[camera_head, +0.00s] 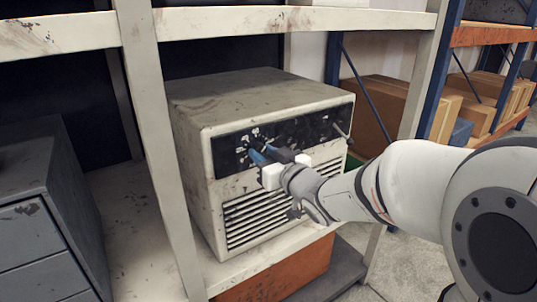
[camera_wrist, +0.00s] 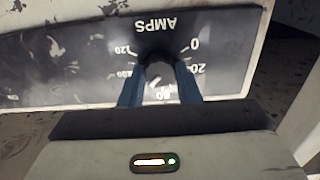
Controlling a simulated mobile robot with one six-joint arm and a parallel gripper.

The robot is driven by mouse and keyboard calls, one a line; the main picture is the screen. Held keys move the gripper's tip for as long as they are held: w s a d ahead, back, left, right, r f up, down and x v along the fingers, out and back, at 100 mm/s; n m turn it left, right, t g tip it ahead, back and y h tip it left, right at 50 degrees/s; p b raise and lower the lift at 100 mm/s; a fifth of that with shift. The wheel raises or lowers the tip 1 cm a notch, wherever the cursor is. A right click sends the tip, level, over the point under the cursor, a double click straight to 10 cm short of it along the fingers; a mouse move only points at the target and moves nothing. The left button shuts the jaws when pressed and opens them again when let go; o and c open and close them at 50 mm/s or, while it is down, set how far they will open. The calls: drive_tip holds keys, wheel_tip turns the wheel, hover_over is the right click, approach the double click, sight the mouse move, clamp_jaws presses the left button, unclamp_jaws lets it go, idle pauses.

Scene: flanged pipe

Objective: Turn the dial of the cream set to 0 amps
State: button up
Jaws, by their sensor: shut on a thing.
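The cream set (camera_head: 262,92) is a scuffed metal box with a black front panel and a louvred grille below it. My gripper (camera_head: 264,153) reaches the left part of that panel from the right, with blue fingers. In the wrist view, my gripper (camera_wrist: 159,72) is shut on the dial (camera_wrist: 158,70), one finger on each side. The picture there is upside down, with AMPS lettering and a printed scale around the dial, including 0, 20 and 120. A pale mark shows on the dial toward the bottom of the picture, but its exact reading is unclear. The head view hides the dial behind the fingers.
The set stands on a worn cream shelf (camera_head: 130,215) with an upright post (camera_head: 158,120) close at its left. A grey drawer cabinet (camera_head: 32,235) stands farther left. A small lever (camera_head: 341,131) sticks out at the panel's right. Cardboard boxes (camera_head: 372,115) are behind at right.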

drive_tip(key=shift+c, duration=0.7)
drive_tip(key=shift+d, duration=0.4)
drive_tip(key=shift+c, duration=0.2)
drive_tip(key=shift+s+a, duration=0.1)
drive_tip(key=shift+a, duration=0.2)
drive_tip(key=n+b, duration=0.3)
drive_tip(key=b, duration=0.2)
drive_tip(key=shift+f+n, duration=0.1)
drive_tip(key=shift+n, duration=0.3)
drive_tip(key=n+b, duration=0.4)
drive_tip(key=shift+n, duration=0.3)
drive_tip(key=n+b, duration=0.7)
drive_tip(key=n, duration=0.2)
drive_tip(key=n+b, duration=0.2)
drive_tip(key=n, duration=0.1)
drive_tip(key=shift+n+b, duration=0.3)
drive_tip(key=shift+b, duration=0.05)
drive_tip(key=n+b, duration=0.3)
drive_tip(key=n, duration=0.1)
drive_tip(key=shift+n, duration=0.3)
drive_tip(key=n+b, duration=0.2)
drive_tip(key=n, duration=0.1)
drive_tip(key=shift+r+n+b, duration=0.2)
drive_tip(key=shift+n+b, duration=0.75)
drive_tip(key=shift+n, duration=1.15)
